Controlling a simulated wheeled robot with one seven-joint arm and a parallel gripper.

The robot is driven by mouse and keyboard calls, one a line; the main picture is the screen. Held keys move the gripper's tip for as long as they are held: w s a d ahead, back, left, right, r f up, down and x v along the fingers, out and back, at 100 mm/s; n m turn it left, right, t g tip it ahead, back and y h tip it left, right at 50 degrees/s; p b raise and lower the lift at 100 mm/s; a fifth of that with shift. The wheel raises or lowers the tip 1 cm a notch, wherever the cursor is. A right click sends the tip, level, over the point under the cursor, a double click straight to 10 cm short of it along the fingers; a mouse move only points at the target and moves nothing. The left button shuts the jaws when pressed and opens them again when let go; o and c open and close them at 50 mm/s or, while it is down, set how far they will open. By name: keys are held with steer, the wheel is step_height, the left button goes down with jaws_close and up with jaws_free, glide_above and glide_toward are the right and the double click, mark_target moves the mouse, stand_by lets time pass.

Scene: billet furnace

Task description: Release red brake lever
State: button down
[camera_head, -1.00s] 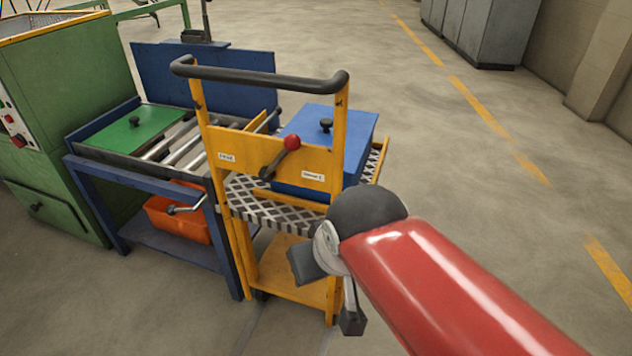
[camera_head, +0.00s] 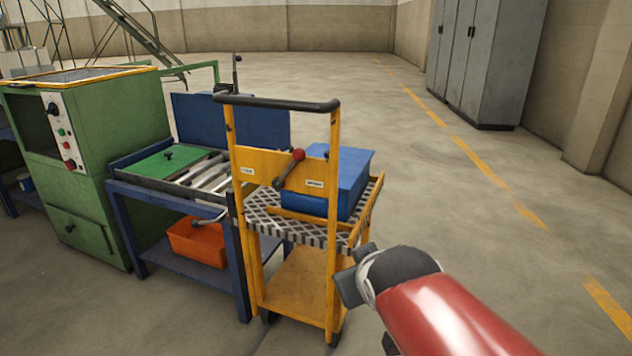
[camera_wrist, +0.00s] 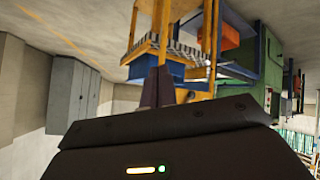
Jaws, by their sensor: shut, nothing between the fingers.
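The red brake lever (camera_head: 298,155) is a dark arm with a red ball knob. It is mounted on the yellow crossplate (camera_head: 258,166) of a cart, and its knob points up and to the right. Small white labels sit on the plate on both sides of the lever. In the head view, my red arm ends at lower right, in front of the cart and below the lever, apart from it. In the wrist view my gripper (camera_wrist: 155,78) is shut and empty, with the cart upside down beyond it. I cannot make out the lever there.
The yellow cart has a black handlebar (camera_head: 277,103) and carries a blue box (camera_head: 345,180). A blue roller table (camera_head: 243,270) stands close on its left, with an orange bin (camera_head: 197,243) below. A green machine (camera_head: 85,205) is further left. Floor to the right is clear.

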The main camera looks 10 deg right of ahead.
mark_target(302, 159)
steer(key=w+d+n+t+y+b, duration=0.2)
steer(key=w+n+t+y+b, duration=0.8)
steer(key=w+n, duration=0.4)
steer(key=r+n+t+b, duration=0.1)
steer(key=n+b, duration=0.1)
steer(key=n, duration=0.1)
steer(key=shift+w+n+t+y, duration=0.3)
steer(key=shift+w+y, duration=0.1)
steer(key=x, duration=1.4)
steer(key=shift+p, duration=0.4)
